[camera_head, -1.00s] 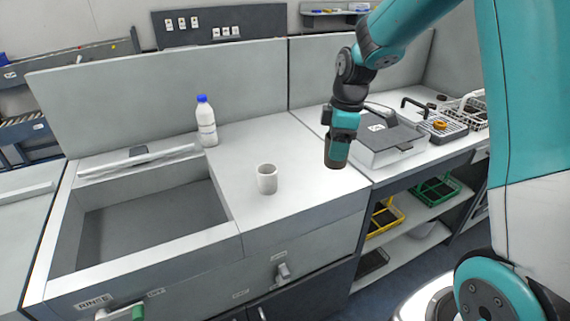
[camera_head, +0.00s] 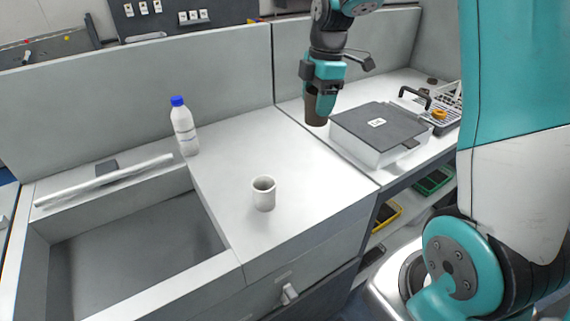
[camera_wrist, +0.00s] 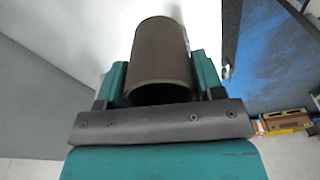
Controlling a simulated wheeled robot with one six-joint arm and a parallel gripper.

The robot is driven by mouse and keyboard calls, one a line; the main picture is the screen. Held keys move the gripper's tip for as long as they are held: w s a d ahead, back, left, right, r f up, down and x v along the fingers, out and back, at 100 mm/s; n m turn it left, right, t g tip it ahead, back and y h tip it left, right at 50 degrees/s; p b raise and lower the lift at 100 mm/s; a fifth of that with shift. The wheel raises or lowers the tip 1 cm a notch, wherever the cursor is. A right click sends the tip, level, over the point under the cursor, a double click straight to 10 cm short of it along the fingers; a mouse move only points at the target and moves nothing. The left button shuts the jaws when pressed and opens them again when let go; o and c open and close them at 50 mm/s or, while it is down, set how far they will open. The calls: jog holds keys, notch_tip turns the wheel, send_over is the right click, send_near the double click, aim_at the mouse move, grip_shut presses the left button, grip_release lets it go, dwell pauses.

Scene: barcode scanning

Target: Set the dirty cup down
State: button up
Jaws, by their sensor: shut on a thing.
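My gripper (camera_head: 322,100) is shut on a brown cup (camera_head: 316,108), which hangs upright below the arm in the head view. The cup (camera_wrist: 160,58) fills the upper middle of the wrist view between the green fingers, its rim toward the camera. It is above the back right part of the counter, left of the grey-lidded box. I cannot tell whether its base touches the surface. A white cup (camera_head: 264,194) stands upright on the counter (camera_head: 225,180), to the front left of my gripper.
A white bottle with a blue cap (camera_head: 184,127) stands at the back of the counter beside the sink basin (camera_head: 135,245). The grey-lidded box (camera_head: 380,130) is close to the right of my gripper. The counter's middle is clear around the white cup.

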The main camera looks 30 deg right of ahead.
notch_tip(320, 180, down, 19)
jog(key=shift+f+p, duration=0.15)
jog(key=shift+p, duration=0.95)
jog(key=shift+f, duration=0.1)
jog(key=shift+f, duration=0.15)
jog(key=o, duration=1)
jog(key=shift+c, duration=0.2)
